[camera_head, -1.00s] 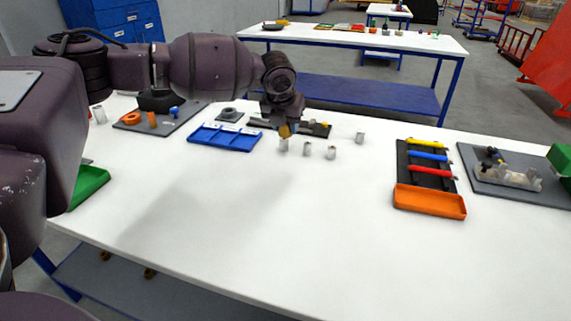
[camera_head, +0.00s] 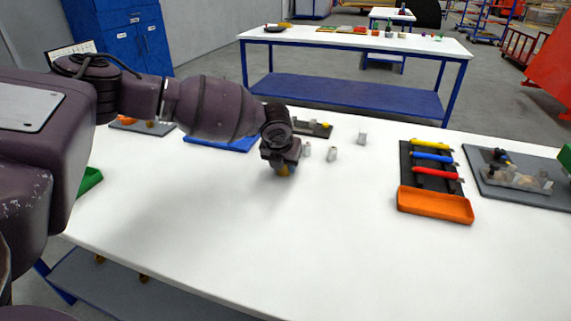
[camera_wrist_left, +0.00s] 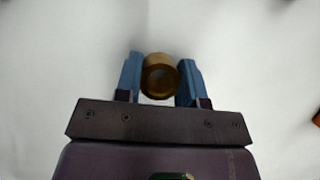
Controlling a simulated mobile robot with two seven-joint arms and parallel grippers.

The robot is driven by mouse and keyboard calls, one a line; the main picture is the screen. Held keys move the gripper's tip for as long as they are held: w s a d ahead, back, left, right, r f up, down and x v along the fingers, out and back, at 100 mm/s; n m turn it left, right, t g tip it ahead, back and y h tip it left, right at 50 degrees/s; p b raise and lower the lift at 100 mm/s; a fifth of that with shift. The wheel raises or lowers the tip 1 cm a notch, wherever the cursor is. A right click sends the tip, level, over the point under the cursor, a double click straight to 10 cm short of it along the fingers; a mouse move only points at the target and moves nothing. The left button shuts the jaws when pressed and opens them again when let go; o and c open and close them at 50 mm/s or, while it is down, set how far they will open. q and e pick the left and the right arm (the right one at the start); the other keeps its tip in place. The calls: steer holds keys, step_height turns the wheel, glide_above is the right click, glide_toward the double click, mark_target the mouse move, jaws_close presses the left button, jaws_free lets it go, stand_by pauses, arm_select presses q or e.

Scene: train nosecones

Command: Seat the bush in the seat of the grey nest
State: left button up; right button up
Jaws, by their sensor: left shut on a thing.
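The bush is a bronze-coloured ring (camera_wrist_left: 160,77) between the two blue fingers in the left wrist view. My left gripper (camera_wrist_left: 160,80) is shut on it, with the bore facing the camera. In the head view the left gripper (camera_head: 283,168) points down over the bare white table, and the bush shows only as a small brownish spot at its tip. A small grey block with a round top, perhaps the grey nest, stood behind the blue tray earlier; my left arm hides that place now. My right gripper is not in view.
Small grey cylinders (camera_head: 332,153) stand just right of the gripper. A blue tray (camera_head: 235,146) lies partly behind my arm. An orange tray (camera_head: 435,204) with coloured tools and a grey board (camera_head: 505,182) lie to the right. The front middle of the white table (camera_head: 300,240) is clear.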

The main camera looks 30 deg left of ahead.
arm_select(q)
steer(key=shift+r, duration=0.1)
steer(key=o, duration=1)
